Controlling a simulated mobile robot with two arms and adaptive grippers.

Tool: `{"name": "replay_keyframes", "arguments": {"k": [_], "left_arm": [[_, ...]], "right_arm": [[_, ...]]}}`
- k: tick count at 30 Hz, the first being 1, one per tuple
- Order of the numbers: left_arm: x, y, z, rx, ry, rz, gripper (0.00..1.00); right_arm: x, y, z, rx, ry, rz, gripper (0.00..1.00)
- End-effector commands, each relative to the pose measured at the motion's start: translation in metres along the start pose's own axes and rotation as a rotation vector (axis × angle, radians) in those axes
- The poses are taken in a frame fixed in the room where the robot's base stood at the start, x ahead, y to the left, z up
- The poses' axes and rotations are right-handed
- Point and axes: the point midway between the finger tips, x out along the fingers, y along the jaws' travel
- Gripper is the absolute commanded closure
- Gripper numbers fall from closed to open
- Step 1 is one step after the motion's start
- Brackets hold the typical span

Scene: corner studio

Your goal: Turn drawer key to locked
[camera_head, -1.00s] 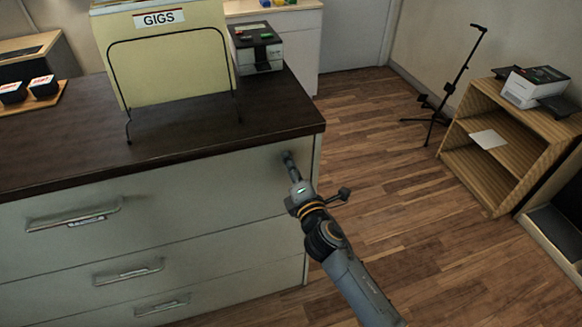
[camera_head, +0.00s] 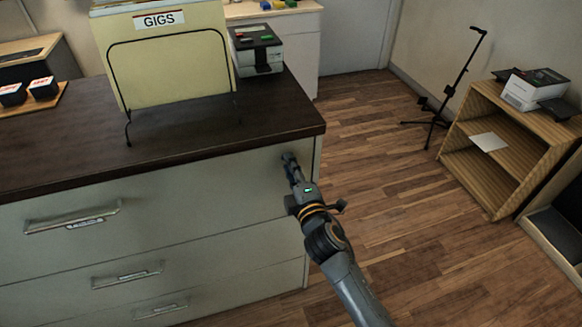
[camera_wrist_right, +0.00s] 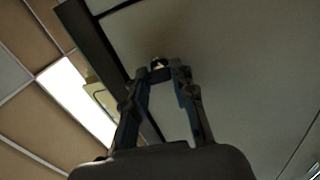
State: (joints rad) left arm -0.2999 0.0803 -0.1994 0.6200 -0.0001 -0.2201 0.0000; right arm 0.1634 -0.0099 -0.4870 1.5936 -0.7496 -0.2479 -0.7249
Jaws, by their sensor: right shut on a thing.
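The drawer unit (camera_head: 150,211) has a dark top and pale drawer fronts. My right gripper (camera_head: 288,159) is at the upper right corner of the top drawer front, just below the dark top's edge. In the right wrist view its two fingers (camera_wrist_right: 161,75) close on the small drawer key (camera_wrist_right: 158,63), which sits at the drawer face. Only a small part of the key shows between the fingertips. In the head view the key is hidden by the gripper, and I cannot tell its turn angle. My left gripper is not in view.
A folder rack marked GIGS (camera_head: 165,60) and a small box-shaped device (camera_head: 257,50) stand on the unit's top. A wooden shelf (camera_head: 510,140) and a black stand (camera_head: 450,95) are at the right. The floor between is clear.

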Motion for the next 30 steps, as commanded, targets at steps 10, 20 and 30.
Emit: {"name": "replay_keyframes", "arguments": {"k": [10,20,30], "left_arm": [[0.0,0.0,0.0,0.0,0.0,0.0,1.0],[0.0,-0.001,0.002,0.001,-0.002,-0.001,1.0],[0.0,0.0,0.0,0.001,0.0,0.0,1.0]], "right_arm": [[0.0,-0.001,0.0,0.001,0.0,-0.001,0.52],[-0.004,-0.001,0.0,-0.001,0.0,-0.002,0.52],[-0.067,-0.002,0.0,0.0,0.0,-0.004,0.52]]}}
